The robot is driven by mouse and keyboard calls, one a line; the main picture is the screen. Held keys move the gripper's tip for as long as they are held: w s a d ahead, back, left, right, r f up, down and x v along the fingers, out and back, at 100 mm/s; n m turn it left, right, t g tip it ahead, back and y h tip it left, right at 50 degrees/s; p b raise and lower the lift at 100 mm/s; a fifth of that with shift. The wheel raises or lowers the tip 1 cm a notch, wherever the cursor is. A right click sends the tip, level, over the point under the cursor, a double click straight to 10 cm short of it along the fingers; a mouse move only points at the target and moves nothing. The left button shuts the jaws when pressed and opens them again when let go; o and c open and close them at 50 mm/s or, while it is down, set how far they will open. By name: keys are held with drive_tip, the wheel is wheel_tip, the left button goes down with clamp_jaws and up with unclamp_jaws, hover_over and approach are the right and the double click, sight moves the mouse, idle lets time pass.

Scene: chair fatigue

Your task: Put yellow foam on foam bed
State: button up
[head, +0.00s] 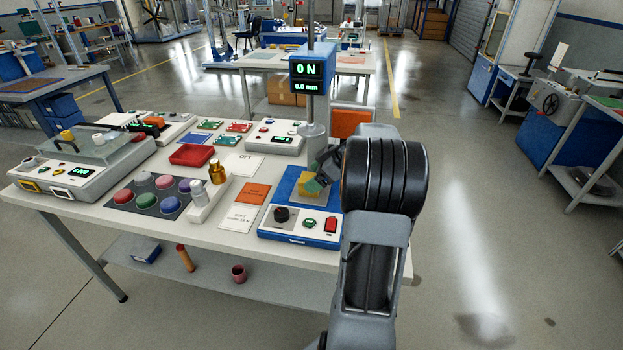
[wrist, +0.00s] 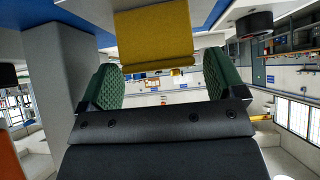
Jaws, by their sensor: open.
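The yellow foam block (head: 308,184) appears to rest on the blue bed (head: 286,186) of the tester, below its metal column. In the wrist view, the yellow foam (wrist: 153,38) is close ahead, with a strip of the blue bed (wrist: 203,12) beside it. My gripper (head: 320,182) is at the foam's right side in the head view, partly hidden by my arm. In the wrist view, my gripper (wrist: 163,80) is open, with green textured pads either side of a gap. The foam lies in line with this gap; whether the pads touch it is unclear.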

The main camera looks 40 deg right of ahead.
drive_tip(key=v, duration=1)
drive_tip(key=shift+s, duration=0.15)
drive_tip(key=shift+r, duration=0.1)
